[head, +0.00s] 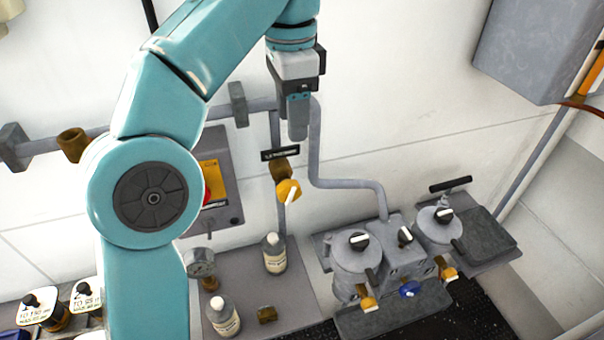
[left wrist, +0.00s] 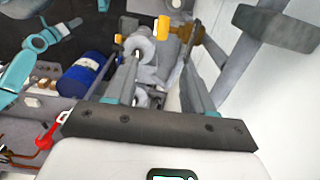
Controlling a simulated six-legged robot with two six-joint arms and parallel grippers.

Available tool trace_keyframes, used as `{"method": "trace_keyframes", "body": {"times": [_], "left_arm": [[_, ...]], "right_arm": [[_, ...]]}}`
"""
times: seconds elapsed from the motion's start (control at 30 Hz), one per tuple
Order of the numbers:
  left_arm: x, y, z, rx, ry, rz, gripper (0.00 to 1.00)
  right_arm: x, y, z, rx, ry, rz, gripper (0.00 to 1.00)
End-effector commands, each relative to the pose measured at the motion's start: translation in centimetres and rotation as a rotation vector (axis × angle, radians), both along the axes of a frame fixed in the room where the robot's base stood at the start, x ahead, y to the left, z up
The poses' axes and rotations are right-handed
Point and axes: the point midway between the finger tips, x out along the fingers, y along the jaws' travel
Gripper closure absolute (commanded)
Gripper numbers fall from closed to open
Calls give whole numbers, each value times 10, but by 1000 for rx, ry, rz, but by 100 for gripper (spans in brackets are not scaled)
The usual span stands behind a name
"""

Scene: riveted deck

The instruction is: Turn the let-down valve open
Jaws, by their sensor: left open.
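A brass valve with an orange knob (head: 288,190) sits on the wall pipe under a small black label (head: 280,154); the label's text is too small to read, so I cannot confirm it is the let-down valve. The knob has a pale pointer mark, tilted. My left gripper (head: 298,132) hangs above the valve, apart from it, pointing down. In the left wrist view my open gripper (left wrist: 158,62) shows no object held between its fingers, and an orange knob (left wrist: 163,27) with a brass body shows beyond the fingertips. My right gripper is out of view.
Two labelled bottles (head: 274,254) (head: 223,316) and a gauge (head: 201,263) stand below. A grey unit (head: 386,258) with black, orange and blue knobs is at lower right. A bent grey pipe (head: 316,150) runs right of the gripper. A grey box (head: 530,50) hangs at upper right.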

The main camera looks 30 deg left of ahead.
Motion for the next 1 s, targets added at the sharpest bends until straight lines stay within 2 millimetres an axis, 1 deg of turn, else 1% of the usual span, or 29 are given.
{"method": "trace_keyframes", "body": {"times": [0.03,0.1,0.17,0.27,0.43,0.7,0.8,0.9,1.0], "left_arm": [[1,1,5,1,4,2,47],[1,2,4,1,6,3,47],[1,3,-2,1,6,4,47],[0,3,-19,1,7,4,47],[-2,2,-58,-1,8,4,47],[-3,1,-118,1,9,2,47],[-3,-1,-136,0,8,0,47],[-2,-1,-148,0,6,0,47],[-2,-1,-156,0,6,0,47]], "right_arm": [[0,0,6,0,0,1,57],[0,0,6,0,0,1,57],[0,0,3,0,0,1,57],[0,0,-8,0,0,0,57],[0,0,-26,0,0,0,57],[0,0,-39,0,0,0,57],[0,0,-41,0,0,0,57],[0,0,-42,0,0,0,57],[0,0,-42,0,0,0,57]]}}
